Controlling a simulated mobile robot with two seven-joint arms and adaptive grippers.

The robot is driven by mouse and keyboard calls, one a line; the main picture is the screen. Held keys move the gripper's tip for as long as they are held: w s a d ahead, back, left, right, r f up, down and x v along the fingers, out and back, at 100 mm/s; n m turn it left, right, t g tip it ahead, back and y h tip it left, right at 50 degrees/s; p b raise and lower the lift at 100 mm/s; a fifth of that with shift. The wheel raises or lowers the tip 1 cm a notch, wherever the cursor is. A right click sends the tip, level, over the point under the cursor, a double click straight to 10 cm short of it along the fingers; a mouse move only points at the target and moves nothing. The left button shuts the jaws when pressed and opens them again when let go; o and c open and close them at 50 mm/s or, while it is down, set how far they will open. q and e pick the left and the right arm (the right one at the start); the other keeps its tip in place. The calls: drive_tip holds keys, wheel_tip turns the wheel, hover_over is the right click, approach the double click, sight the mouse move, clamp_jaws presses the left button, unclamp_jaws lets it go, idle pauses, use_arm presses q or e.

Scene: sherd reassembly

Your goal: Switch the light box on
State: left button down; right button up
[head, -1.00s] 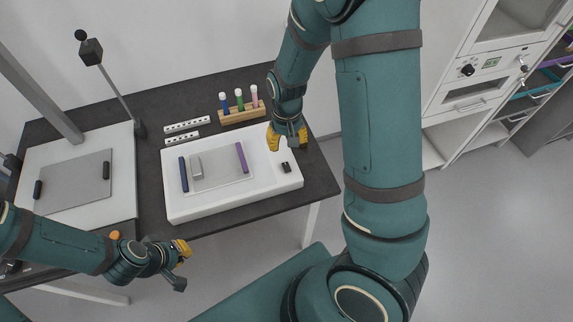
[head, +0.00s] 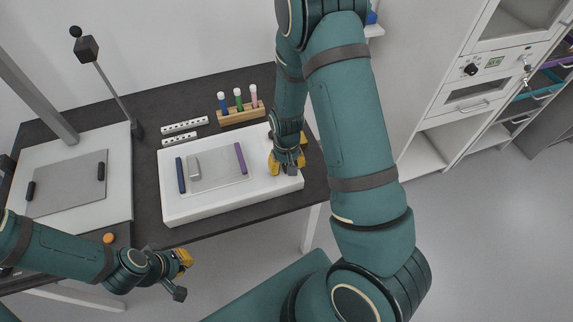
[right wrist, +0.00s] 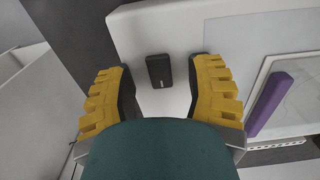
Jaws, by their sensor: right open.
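The light box (head: 210,205) is a low white box on the dark table in the head view. Its small black switch (right wrist: 159,70) shows in the right wrist view, on the white top. In the head view my right gripper hides the switch. My right gripper (head: 287,164) is over the right end of the box, open and empty. In the right wrist view its yellow fingers stand on either side of the switch, apart from it. My left gripper (head: 182,272) is off the table's front edge; its finger gap does not show clearly.
A clear sheet (head: 217,181) with a blue bar (head: 180,176), a purple bar (head: 240,158) and a pale grey piece (head: 194,167) lies on the box. Behind stand a wooden rack (head: 240,116) of capped tubes and two white strips (head: 184,126). A white board (head: 115,190) is left.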

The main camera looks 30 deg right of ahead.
clamp_jaws()
drive_tip(key=shift+g+p, duration=0.45)
drive_tip(key=shift+g, duration=0.15)
drive_tip(key=shift+f+g+y, duration=0.1)
drive_tip(key=shift+g+y, duration=0.2)
drive_tip(key=shift+g, duration=0.3)
unclamp_jaws()
drive_tip(key=shift+w, duration=0.1)
